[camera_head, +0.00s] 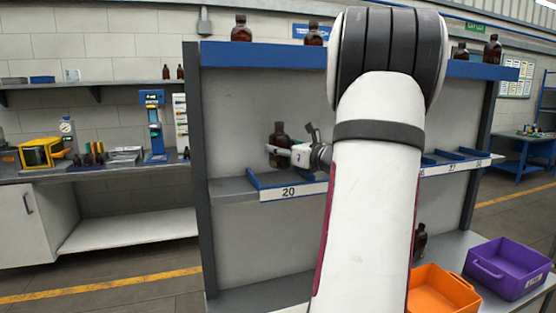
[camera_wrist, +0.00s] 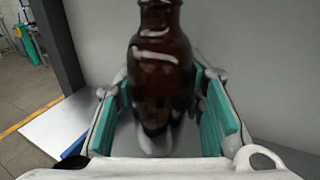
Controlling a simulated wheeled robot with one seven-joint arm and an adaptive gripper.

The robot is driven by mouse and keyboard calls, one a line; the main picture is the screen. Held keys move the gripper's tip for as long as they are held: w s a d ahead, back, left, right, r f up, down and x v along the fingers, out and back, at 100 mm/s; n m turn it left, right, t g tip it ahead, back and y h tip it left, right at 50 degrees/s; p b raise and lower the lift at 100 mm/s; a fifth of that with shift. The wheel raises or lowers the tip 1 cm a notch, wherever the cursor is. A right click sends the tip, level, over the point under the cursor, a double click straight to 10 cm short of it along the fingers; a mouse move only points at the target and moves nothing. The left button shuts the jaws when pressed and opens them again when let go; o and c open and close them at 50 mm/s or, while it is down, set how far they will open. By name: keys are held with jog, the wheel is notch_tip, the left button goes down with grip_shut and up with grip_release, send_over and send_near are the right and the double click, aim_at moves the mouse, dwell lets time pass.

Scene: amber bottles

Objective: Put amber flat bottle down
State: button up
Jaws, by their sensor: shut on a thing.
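The amber flat bottle (camera_head: 279,145) is upright in the head view, above the shelf bay labelled 20. In the wrist view the amber bottle (camera_wrist: 162,70) stands between the two teal finger pads of my gripper (camera_wrist: 163,118). My gripper (camera_head: 287,152) is shut on the bottle. The bottle's base is hidden by the gripper in the wrist view, and I cannot tell whether it touches the shelf. The blue-edged tray (camera_head: 254,180) with label 20 lies below it on the middle shelf (camera_head: 228,190).
Amber bottles (camera_head: 241,29) stand on the blue top shelf. More blue trays (camera_head: 445,157) are to the right on the middle shelf. An orange bin (camera_head: 436,292) and a purple bin (camera_head: 507,268) sit at lower right. My arm hides the shelf's middle.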

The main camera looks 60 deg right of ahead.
aim_at(288, 161)
jog(key=shift+f, duration=1.75)
jog(key=shift+f, duration=0.1)
jog(key=shift+f, duration=0.1)
jog(key=o, duration=1.2)
jog(key=shift+o, duration=0.2)
jog(key=shift+s+r, duration=0.15)
jog(key=shift+r, duration=0.1)
jog(key=v, duration=1.2)
